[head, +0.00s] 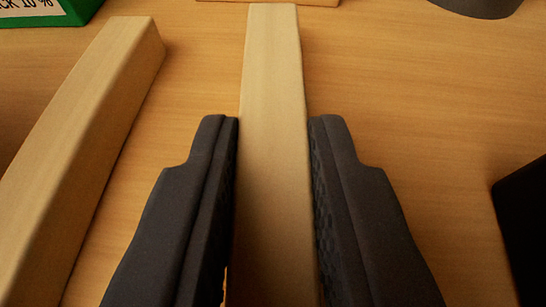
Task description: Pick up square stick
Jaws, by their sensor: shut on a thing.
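A pale wooden square stick (272,75) runs up the middle of the head view, its far end near the top edge. My gripper (274,130) is shut on this stick, one dark finger against each long side. The near part of the stick runs out of the bottom of the picture. Whether the stick touches the table or is held just above it, I cannot tell. A second, similar square wooden stick (85,140) lies at the left, slanting, apart from my gripper.
The wooden table (430,110) is clear at the right of centre. A green box with a white label (75,10) is at the top left. A dark object (525,220) is at the right edge and a grey one (478,6) at the top right. A wooden piece (318,2) shows at the top.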

